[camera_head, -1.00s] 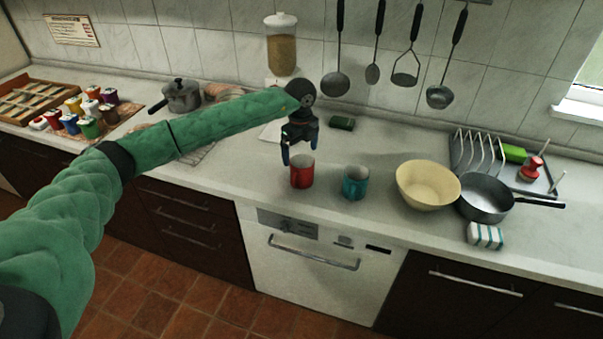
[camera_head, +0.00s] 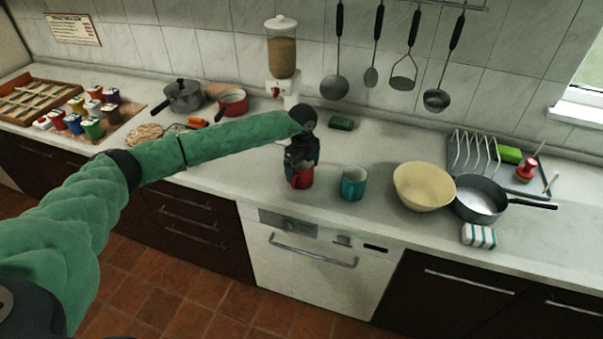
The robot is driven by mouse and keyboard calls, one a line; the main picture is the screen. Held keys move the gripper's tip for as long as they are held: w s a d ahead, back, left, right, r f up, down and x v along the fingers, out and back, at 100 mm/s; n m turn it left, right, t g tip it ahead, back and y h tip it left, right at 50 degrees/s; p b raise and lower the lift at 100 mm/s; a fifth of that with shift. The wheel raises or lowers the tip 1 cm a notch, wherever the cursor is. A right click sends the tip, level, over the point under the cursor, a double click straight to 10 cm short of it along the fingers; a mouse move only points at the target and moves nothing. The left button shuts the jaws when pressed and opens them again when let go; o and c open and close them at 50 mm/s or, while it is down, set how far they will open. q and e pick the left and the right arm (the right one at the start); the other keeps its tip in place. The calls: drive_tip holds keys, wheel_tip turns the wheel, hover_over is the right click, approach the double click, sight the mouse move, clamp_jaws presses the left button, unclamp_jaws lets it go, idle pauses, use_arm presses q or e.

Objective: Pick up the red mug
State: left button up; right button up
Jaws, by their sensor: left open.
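The red mug (camera_head: 301,180) stands upright on the counter near its front edge, above the white dishwasher. My left gripper (camera_head: 300,167) is right above and over the mug, pointing down, and covers its rim and upper part. The jaws are open. The fingertips are low at the mug's top, and I cannot tell whether they touch it or which finger is inside. My right gripper is not in view.
A teal mug (camera_head: 353,184) stands close on the right of the red mug. Further right are a cream bowl (camera_head: 424,187), a grey pan (camera_head: 481,199) and a striped sponge (camera_head: 479,236). A grain dispenser (camera_head: 282,55) stands behind. Utensils hang on the wall.

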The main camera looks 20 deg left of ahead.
use_arm(q)
drive_tip(key=shift+c, duration=0.2)
drive_tip(key=c, duration=1.1)
drive_tip(key=shift+c, duration=0.5)
